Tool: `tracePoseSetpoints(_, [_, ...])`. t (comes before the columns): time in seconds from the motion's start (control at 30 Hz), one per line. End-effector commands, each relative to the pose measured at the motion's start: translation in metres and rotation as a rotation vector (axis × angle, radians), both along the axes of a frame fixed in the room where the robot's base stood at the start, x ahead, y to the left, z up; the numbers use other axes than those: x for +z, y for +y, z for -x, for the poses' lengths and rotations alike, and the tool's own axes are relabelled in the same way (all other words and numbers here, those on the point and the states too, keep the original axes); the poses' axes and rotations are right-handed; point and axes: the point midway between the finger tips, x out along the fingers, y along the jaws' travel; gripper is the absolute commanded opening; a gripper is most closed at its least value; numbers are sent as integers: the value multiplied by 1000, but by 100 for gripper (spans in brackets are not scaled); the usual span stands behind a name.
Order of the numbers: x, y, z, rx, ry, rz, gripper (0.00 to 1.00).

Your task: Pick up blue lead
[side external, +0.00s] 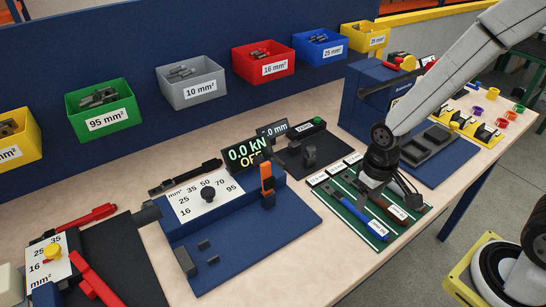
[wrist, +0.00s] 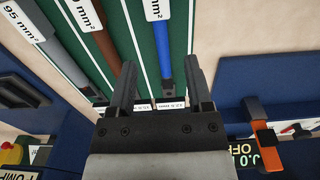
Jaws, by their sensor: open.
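The blue lead (side external: 374,228) lies in a lane of a green mat (side external: 347,224), at the mat's left side in the side view. In the wrist view the blue lead (wrist: 164,50) runs lengthwise between the two fingers, a white label on its far end. My gripper (wrist: 160,68) is open, with nothing held. In the side view my gripper (side external: 368,187) is over the mat, behind the blue lead's visible blue end; I cannot tell its exact height. A brown lead (wrist: 104,42) and a grey lead (wrist: 58,42) lie in lanes to the left in the wrist view.
A blue press base (side external: 262,235) with an orange-handled clamp (side external: 267,185) stands left of the mat. A black tool station (side external: 300,150) is behind it. A blue machine (side external: 372,92) stands behind my arm. Colored bins line the back wall.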

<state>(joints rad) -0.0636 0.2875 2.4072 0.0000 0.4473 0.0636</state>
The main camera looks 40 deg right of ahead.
Motion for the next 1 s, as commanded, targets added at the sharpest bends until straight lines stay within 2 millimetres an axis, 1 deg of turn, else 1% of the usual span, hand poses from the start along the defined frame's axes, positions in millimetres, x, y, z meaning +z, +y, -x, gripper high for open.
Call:
tracePoseSetpoints(0.27, [-11,1,-1,0,2,0,65])
tracePoseSetpoints(0.7, [-46,2,-4,0,1,0,65])
tracePoseSetpoints(0.83, [-51,2,-4,0,1,0,65])
tracePoseSetpoints(1.0, [-52,2,-4,0,-1,0,65])
